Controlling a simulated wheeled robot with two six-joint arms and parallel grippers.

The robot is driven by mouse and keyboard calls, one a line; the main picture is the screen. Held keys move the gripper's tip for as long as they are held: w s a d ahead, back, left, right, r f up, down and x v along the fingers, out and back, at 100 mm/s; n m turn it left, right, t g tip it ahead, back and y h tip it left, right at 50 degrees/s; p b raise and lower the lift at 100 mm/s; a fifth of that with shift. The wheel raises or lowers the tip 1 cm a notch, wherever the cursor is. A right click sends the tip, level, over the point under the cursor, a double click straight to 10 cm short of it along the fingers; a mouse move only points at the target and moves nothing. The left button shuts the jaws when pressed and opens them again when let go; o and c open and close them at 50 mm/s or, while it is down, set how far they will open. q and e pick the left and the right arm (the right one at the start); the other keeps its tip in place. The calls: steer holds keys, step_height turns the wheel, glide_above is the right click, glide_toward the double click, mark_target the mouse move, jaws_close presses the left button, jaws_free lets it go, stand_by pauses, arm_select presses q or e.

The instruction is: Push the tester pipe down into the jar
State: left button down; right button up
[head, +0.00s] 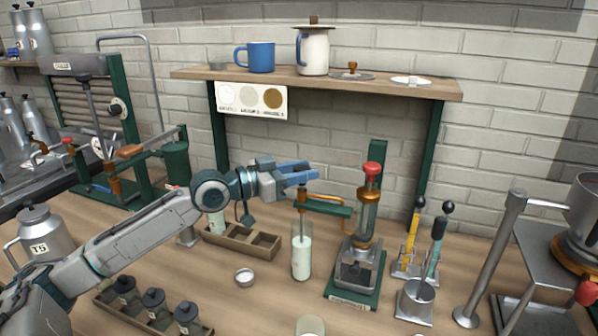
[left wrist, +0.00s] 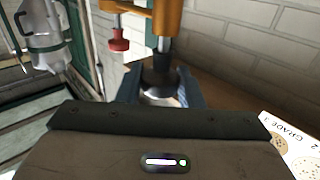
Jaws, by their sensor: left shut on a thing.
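The jar (head: 301,258) is a tall clear glass with white liquid in it, upright on the wooden table. The tester pipe (head: 302,222) is a thin dark rod that stands upright above the jar, its lower part in the jar's mouth. My left gripper (head: 302,179) is above the jar, shut on the pipe's top end. In the left wrist view, a dark round knob (left wrist: 158,78) sits between the two blue-grey fingers of the gripper (left wrist: 160,92). How deep the pipe's lower end reaches is hard to tell. My right gripper is out of view.
The green stand (head: 355,278) with a red-knobbed press is just right of the jar. A wooden rack (head: 262,246) is behind left, and a small white dish (head: 245,276) in front left.

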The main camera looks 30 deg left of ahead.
arm_select(q)
steer(key=shift+f, duration=0.25)
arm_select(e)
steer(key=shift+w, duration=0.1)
arm_select(q)
steer(key=c, duration=1.4)
jaws_free()
steer(key=shift+c, duration=0.2)
steer(key=o, duration=0.4)
steer(key=shift+w+d+f, duration=0.1)
steer(key=shift+w+d, duration=0.1)
steer(key=shift+w, duration=0.1)
steer(key=shift+s, duration=0.15)
steer(key=shift+s+a, duration=0.4)
steer(key=shift+a, duration=0.3)
steer(key=p+v, duration=0.9)
steer(key=p, duration=0.9)
steer(key=shift+s+d, duration=0.15)
steer(key=shift+s, duration=0.1)
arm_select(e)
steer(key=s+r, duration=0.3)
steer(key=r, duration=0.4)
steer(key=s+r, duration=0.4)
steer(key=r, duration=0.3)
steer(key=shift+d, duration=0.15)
